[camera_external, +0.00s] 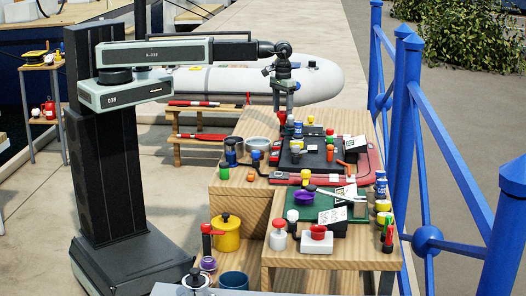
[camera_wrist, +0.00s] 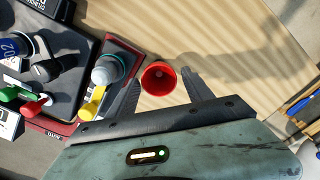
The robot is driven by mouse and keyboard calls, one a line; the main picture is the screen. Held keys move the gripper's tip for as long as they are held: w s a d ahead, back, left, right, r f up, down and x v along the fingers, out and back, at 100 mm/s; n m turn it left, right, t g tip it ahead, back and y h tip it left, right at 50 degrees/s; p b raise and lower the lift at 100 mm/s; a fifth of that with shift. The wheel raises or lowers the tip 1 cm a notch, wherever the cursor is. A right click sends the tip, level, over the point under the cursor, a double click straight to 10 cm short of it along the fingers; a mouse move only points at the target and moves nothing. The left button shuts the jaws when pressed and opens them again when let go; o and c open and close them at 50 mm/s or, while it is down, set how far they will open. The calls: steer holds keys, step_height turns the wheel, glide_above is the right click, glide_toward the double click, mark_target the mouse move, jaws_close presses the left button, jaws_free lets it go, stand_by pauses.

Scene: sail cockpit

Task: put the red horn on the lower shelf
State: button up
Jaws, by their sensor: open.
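The red horn, seen from above as a red round cup-like mouth (camera_wrist: 158,78), stands on the wooden table top in the wrist view. In the external view, a small red thing (camera_external: 282,119) that looks like it shows just under my gripper (camera_external: 284,106). My gripper (camera_wrist: 160,80) is open, with one dark finger on each side of the horn in the picture; I cannot tell how high above it they are. Several wooden levels show: a low two-tier bench (camera_external: 190,137) behind, and a side table with a lower shelf (camera_external: 38,121) at left. I cannot tell which is the lower shelf meant.
A grey-topped bottle (camera_wrist: 107,70) and a yellow-capped item (camera_wrist: 93,103) stand close left of the horn, beside a red-edged case (camera_wrist: 124,55). Bare wood (camera_wrist: 220,40) lies to the right. A blue railing (camera_external: 398,120) runs along the table's right side. A yellow pot (camera_external: 227,235) stands lower in front.

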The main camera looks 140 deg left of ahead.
mark_target(283, 120)
step_height(283, 120, down, 5)
steer(key=b, duration=0.5)
steer(key=shift+w+a+f, duration=0.1)
steer(key=shift+f, duration=0.1)
steer(key=shift+r, duration=0.2)
jaws_close()
step_height(283, 120, up, 10)
steer(key=p, duration=1)
steer(key=shift+r, duration=0.2)
steer(key=shift+f, duration=0.1)
